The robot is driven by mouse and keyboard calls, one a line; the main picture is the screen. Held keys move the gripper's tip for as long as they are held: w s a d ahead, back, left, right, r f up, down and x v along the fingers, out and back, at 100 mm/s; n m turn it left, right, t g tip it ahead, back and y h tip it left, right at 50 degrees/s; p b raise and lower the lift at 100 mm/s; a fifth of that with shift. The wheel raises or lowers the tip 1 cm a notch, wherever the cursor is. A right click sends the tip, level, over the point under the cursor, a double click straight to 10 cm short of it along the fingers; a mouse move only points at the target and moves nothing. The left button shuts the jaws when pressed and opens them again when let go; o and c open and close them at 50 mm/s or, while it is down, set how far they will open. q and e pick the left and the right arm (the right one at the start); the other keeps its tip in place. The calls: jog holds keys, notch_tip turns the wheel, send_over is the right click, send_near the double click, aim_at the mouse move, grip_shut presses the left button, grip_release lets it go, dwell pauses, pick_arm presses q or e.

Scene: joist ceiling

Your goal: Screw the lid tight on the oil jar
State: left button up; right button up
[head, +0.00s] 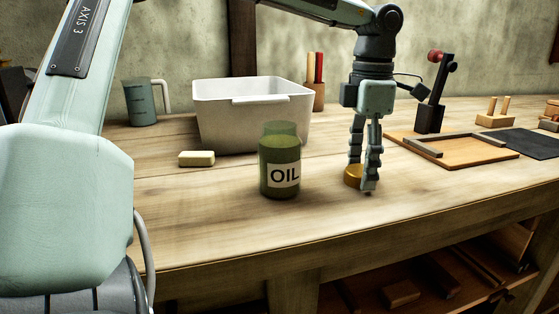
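The oil jar (279,172) is green with a white OIL label and stands upright on the workbench, with a paler green upper part and no lid on it. A round golden-brown lid (351,177) is to its right, low at the bench top. My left gripper (364,178) points down over the lid, its two fingers apart. One finger is at the lid's far side and the other covers its right edge. I cannot tell whether they press on it. My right gripper is not in view.
A white bin (225,128) stands behind the jar, with a small cream block (196,158) in front of it. A grey-green mug (140,103) is at the back left. A wooden tray (460,155) and a dark stand (430,118) are at right. The bench front is clear.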

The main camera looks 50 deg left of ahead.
pick_arm(q)
jog(key=c, duration=0.9)
jog(key=shift+r+p, duration=0.9)
jog(key=shift+r, duration=0.35)
jog(key=shift+c, duration=0.2)
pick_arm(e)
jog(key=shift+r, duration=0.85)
pick_arm(q)
notch_tip(320, 180, up, 3)
jog(key=shift+f+p, duration=0.1)
jog(key=shift+p, duration=0.95)
jog(key=shift+r, duration=1.1)
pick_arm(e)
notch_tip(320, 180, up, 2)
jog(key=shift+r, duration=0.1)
pick_arm(q)
jog(key=s+a+r, duration=0.7)
jog(key=s+r, duration=0.4)
jog(key=s, duration=0.2)
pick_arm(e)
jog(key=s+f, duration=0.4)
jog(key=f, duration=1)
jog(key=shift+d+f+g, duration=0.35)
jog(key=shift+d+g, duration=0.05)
